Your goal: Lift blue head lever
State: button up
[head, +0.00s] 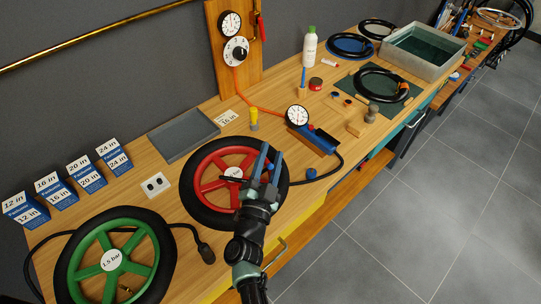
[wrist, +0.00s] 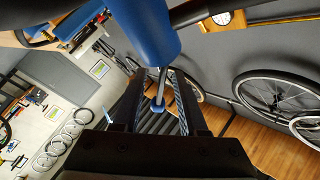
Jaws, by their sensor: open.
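In the wrist view a large blue cylinder, apparently the blue head (wrist: 148,28), fills the top middle, very close to the camera. A thin metal rod, apparently its lever (wrist: 162,80), runs down from it to a small blue knob (wrist: 158,107). In the picture the rod and knob lie between the fingers of my gripper (wrist: 160,90), which is open; I see no clear contact. In the head view my gripper (head: 268,158) is above the right part of the red wheel (head: 218,166). A small blue piece (head: 311,173) lies right of it by a black hose.
A green wheel (head: 110,258) with a hose lies at the front left. A round gauge (head: 297,116) on a blue base stands behind and right of my gripper. A grey tray (head: 183,137) lies behind the red wheel. The bench's front edge is close to my arm.

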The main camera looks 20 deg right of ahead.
jog(key=v, duration=1.2)
jog(key=shift+s+a, duration=0.2)
jog(key=shift+s, duration=0.15)
